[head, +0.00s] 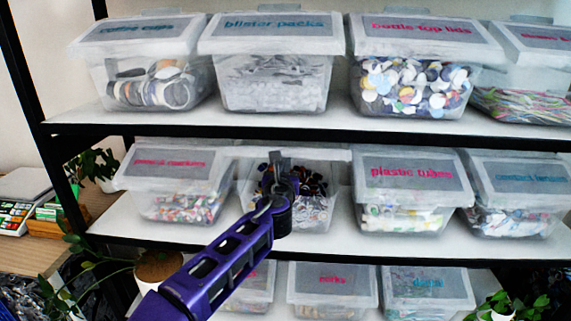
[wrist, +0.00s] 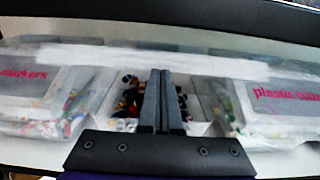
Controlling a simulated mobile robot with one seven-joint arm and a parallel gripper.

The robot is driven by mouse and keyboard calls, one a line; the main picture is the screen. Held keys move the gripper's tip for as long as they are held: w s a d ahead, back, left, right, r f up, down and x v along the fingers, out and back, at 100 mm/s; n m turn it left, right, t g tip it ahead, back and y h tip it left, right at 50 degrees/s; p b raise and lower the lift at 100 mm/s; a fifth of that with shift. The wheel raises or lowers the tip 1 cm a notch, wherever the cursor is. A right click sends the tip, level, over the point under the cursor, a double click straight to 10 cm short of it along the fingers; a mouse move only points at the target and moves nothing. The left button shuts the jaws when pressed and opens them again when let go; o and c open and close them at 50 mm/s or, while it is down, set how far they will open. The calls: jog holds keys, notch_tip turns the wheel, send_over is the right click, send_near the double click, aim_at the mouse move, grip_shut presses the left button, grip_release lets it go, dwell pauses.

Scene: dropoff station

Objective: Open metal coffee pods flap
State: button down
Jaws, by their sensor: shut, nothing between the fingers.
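The coffee pods bin (head: 318,215) is a clear plastic box on the middle shelf, with dark and coloured metal pods (head: 316,183) inside. Its flap (head: 325,154) shows as a thin, pale edge above the box, and its label face is not visible. The pods show below it, so the flap looks raised. In the wrist view the flap (wrist: 215,67) is a pale horizontal bar, with pods (wrist: 128,98) below. My gripper (head: 277,158) is shut and empty at the bin's front, its tips (wrist: 160,72) just under the flap edge. I cannot tell whether they touch it.
A markers bin (head: 168,164) stands to the left and a plastic tubes bin (head: 411,174) to the right, both lidded and close by. The upper shelf (head: 330,128) runs above with more lidded bins. Plants (head: 92,165) stand at the left.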

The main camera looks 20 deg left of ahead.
jog(key=shift+w+a+r+p, duration=0.1)
jog(key=shift+w+r+p, duration=0.1)
jog(key=shift+r, duration=0.35)
jog(key=shift+w+r+p, duration=0.1)
jog(key=shift+r+p, duration=0.1)
jog(key=shift+r, duration=0.3)
